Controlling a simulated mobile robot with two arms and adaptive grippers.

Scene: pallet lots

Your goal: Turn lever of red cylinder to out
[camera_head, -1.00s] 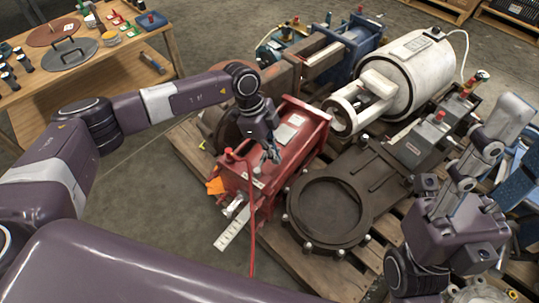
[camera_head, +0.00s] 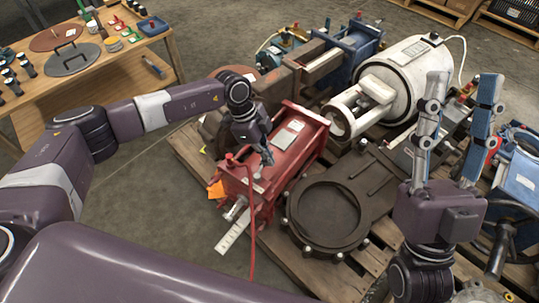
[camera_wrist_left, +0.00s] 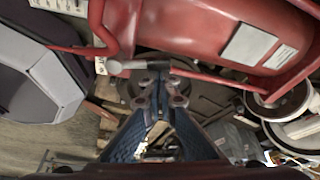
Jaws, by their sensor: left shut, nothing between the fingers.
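The red cylinder (camera_head: 300,147) lies on the pallet in the middle of the head view, with a pale label plate on top. It also shows large in the left wrist view (camera_wrist_left: 205,35). There a thin red bar with a grey end piece (camera_wrist_left: 125,67) runs beside it; I cannot tell surely whether this is the lever, nor read any marking. My left gripper (camera_head: 267,156) is shut and empty, pointing down over the near side of the cylinder; its closed fingers show in the wrist view (camera_wrist_left: 158,95). My right gripper (camera_head: 464,90) is open and empty, fingers up, at the right.
A dark round flange (camera_head: 329,208) lies right of the cylinder. A white cylinder (camera_head: 400,75) and a blue one (camera_head: 358,45) stand behind. A red hose (camera_head: 252,240) and a white scale strip (camera_head: 232,234) are at the near end. A wooden table (camera_head: 90,75) stands back left.

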